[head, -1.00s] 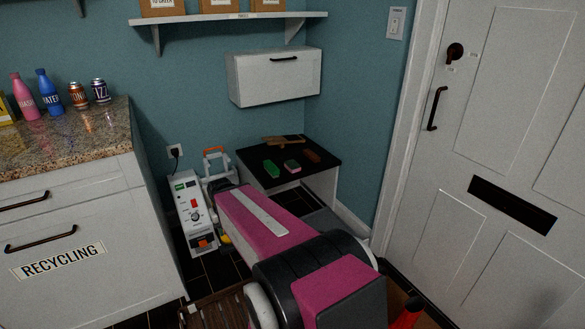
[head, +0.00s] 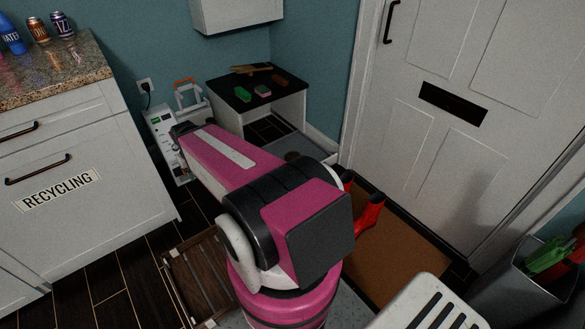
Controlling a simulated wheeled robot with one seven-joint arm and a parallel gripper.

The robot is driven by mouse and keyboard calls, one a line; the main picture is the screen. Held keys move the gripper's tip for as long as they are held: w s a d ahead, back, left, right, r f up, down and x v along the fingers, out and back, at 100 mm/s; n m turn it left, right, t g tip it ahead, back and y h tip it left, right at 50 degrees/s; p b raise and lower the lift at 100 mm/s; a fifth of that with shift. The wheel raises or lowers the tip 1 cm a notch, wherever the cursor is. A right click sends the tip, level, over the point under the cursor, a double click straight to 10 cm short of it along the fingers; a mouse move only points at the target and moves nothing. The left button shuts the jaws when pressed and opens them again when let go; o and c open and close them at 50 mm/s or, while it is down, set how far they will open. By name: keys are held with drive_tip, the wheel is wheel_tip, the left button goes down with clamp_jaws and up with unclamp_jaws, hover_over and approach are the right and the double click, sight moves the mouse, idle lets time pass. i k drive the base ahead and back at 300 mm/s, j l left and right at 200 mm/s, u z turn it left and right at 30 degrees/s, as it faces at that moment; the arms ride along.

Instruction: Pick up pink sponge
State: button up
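The pink sponge (head: 262,92) is small and blocky, with a pink top and what looks like a green lower part. It lies on the black top of a low white bench (head: 290,98) against the back wall. A green object (head: 243,94) lies just left of it and a brown one (head: 279,80) behind it to the right. My pink and black arm fills the middle of the head view, reaching toward the back left, below and in front of the bench. My gripper cannot be made out beyond the arm.
A flat wooden piece (head: 250,69) lies at the bench's back. A white machine (head: 162,135) stands left of the bench, beside the recycling cabinet (head: 95,190). A slatted wooden item (head: 190,280) lies on the floor.

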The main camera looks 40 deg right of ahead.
sight(262, 90)
drive_tip(key=i+z, duration=0.35)
drive_tip(key=i+j+z, duration=0.1)
drive_tip(key=z, duration=0.2)
